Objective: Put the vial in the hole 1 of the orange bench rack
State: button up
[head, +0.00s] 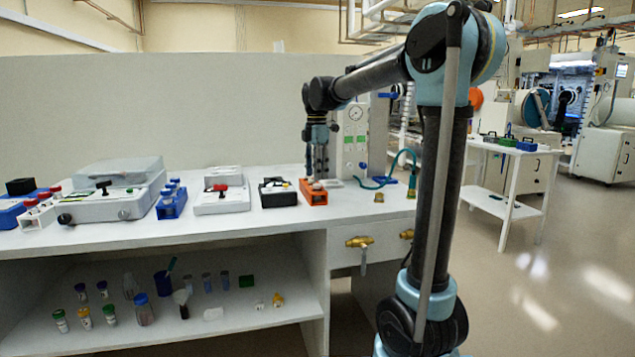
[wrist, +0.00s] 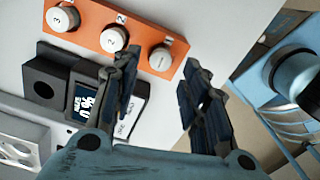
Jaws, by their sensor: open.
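The orange bench rack (wrist: 138,47) lies across the top of the wrist view and shows near the right end of the bench in the head view (head: 316,198). Three pale round caps sit in its row. The cap by label 1 (wrist: 162,58) is a capped vial seated in hole 1. The caps numbered 2 (wrist: 114,39) and 3 (wrist: 62,18) fill the other places. My gripper (wrist: 160,70) is open, with its fingers apart on either side of the cap in hole 1 in the picture. I cannot tell their height above it. In the head view my gripper (head: 318,175) is at the rack.
A black device with a small display (wrist: 84,102) stands beside the rack. A white device (head: 221,199) and a blue rack (head: 171,201) stand farther left. A gauge panel (head: 354,140) rises behind. A teal hose lies on the right. The front bench strip is clear.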

notch_tip(320, 180, up, 8)
jog(key=s+d+f+m, duration=0.5)
jog(key=s+d+m, duration=0.1)
jog(key=s+d, duration=0.2)
jog(key=s+d+f+m, duration=0.4)
jog(key=s+f+m, duration=0.1)
jog(key=s+f, duration=0.3)
jog(key=s+d+f+m+t, duration=0.1)
jog(key=s+d+f+m, duration=0.4)
jog(key=s+f, duration=0.3)
jog(key=s+d+f+m+t, duration=0.1)
jog(key=s+d+f+m, duration=0.3)
jog(key=s+f+m, duration=0.3)
notch_tip(320, 180, down, 4)
jog(key=shift+s+d+r, duration=0.1)
jog(key=shift+s+d, duration=0.25)
jog(key=shift+s, duration=0.05)
